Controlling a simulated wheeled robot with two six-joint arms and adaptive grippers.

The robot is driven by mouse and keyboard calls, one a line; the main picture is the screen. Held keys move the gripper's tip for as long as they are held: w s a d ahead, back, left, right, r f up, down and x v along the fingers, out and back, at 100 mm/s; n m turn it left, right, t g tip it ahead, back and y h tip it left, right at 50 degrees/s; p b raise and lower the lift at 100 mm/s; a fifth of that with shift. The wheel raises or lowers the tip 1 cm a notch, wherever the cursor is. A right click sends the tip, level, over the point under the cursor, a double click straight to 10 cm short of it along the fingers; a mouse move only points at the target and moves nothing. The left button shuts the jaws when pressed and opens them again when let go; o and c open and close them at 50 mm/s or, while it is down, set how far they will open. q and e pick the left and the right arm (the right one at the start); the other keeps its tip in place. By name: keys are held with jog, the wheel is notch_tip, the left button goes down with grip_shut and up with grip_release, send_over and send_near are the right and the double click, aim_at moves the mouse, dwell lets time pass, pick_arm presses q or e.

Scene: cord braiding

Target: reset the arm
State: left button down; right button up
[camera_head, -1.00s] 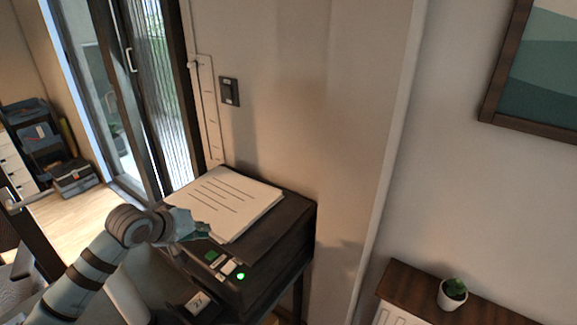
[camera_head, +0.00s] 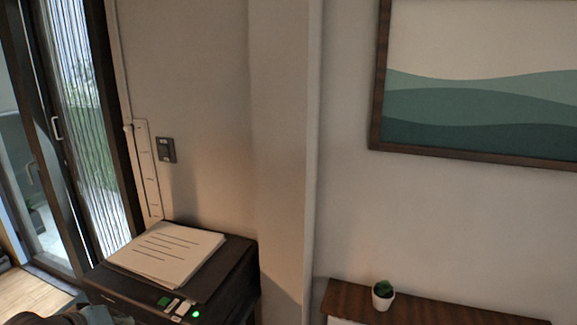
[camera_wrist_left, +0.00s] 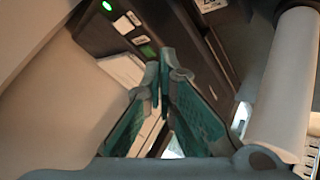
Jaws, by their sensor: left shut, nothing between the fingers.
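My left arm (camera_head: 92,316) shows only as a small piece at the bottom left edge of the head view, low in front of the printer. My left gripper (camera_wrist_left: 163,62) fills the middle of the left wrist view. Its teal-padded fingers meet at their tips, and nothing is held between them. The black printer (camera_head: 222,287) stands at the lower left of the head view, with a green light lit on its panel. It also shows beyond the fingertips in the left wrist view (camera_wrist_left: 90,35). My right gripper is in neither view.
Printed paper sheets (camera_head: 168,252) lie on the printer. A wooden cabinet (camera_head: 440,312) with a small potted plant (camera_head: 382,294) is at the lower right. A framed picture (camera_head: 480,115) hangs above it. A glass door (camera_head: 85,130) is at the left.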

pick_arm(q)
jog(key=s+d+f+m+g, duration=0.2)
jog(key=s+d+f+m, duration=0.1)
jog(key=s+d+f, duration=0.4)
jog(key=s+d+f+m+g+y, duration=0.1)
jog(key=s+d+f+m+g, duration=0.2)
jog(key=s, duration=0.7)
jog(key=s+d+f+m, duration=0.2)
jog(key=s+d+f, duration=0.3)
jog(key=s, duration=0.5)
jog(key=s+a+f+g, duration=0.2)
jog(key=a+f, duration=0.1)
jog(key=f, duration=1.8)
jog(key=s+a+f, duration=0.1)
jog(key=s+f, duration=1.1)
jog(key=s, duration=0.2)
jog(key=shift+s+g+y, duration=0.25)
jog(key=shift+g+y, duration=0.05)
jog(key=shift+g, duration=0.1)
jog(key=shift+f, duration=0.1)
